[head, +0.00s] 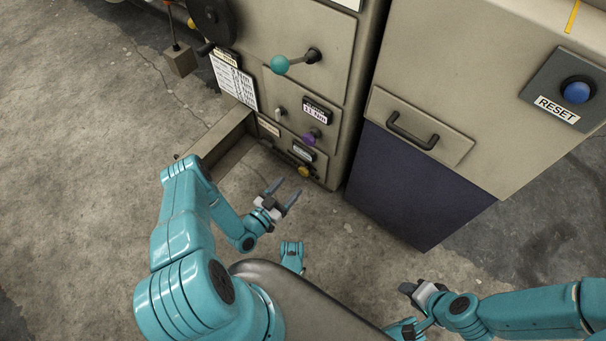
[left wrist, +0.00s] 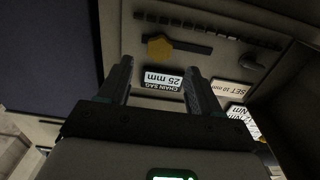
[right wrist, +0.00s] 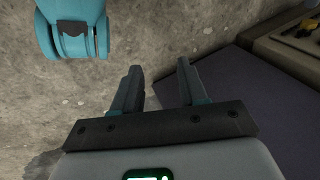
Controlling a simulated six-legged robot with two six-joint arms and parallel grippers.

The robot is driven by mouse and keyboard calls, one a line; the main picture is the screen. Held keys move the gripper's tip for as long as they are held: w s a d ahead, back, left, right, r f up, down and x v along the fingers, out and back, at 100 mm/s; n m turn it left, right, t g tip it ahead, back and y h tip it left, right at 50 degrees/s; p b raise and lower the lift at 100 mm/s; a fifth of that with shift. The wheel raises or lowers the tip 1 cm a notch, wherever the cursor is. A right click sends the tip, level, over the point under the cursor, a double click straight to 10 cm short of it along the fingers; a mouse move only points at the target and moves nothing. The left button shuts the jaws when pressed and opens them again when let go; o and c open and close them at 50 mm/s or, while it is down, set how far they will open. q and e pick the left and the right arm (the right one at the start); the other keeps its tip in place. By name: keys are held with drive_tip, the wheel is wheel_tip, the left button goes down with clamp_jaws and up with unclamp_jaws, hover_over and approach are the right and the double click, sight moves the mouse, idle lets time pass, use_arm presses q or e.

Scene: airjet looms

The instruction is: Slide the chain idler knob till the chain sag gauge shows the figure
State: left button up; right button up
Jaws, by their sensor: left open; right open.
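The yellow chain idler knob (head: 304,171) sits low on the loom's front panel. In the left wrist view the knob (left wrist: 160,47) is on a dark slot, near the slot's left end. The chain sag gauge (left wrist: 162,80) appears upside down there and reads 25 mm. A plate (left wrist: 238,90) beside it reads SET 10 mm. My left gripper (head: 286,190) is open and empty, in front of the knob and apart from it. Its fingers (left wrist: 158,77) flank the gauge in the wrist view. My right gripper (head: 408,295) is open and empty above the floor.
A purple knob (head: 310,138) and a teal-balled lever (head: 280,65) are above the yellow knob. A low beam (head: 215,140) juts out left of the panel. To the right are a drawer handle (head: 412,132), a dark blue panel (head: 400,185) and a blue RESET button (head: 576,92).

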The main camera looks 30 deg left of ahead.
use_arm(q)
drive_tip(key=shift+w+d+b, duration=0.15)
drive_tip(key=shift+w+b, duration=0.4)
drive_tip(key=shift+w, duration=1.5)
drive_tip(key=shift+w+d+b, duration=0.15)
drive_tip(key=shift+w+b, duration=0.4)
drive_tip(key=shift+w, duration=1.45)
use_arm(e)
drive_tip(key=shift+w+d+f+t, duration=0.1)
drive_tip(key=shift+w+f+t, duration=0.1)
drive_tip(key=shift+w+f, duration=0.4)
drive_tip(key=shift+w+d+f+t, duration=0.1)
drive_tip(key=shift+w+f+t, duration=0.1)
drive_tip(key=shift+w+f, duration=0.4)
drive_tip(key=shift+s+f, duration=0.15)
drive_tip(key=shift+s, duration=0.05)
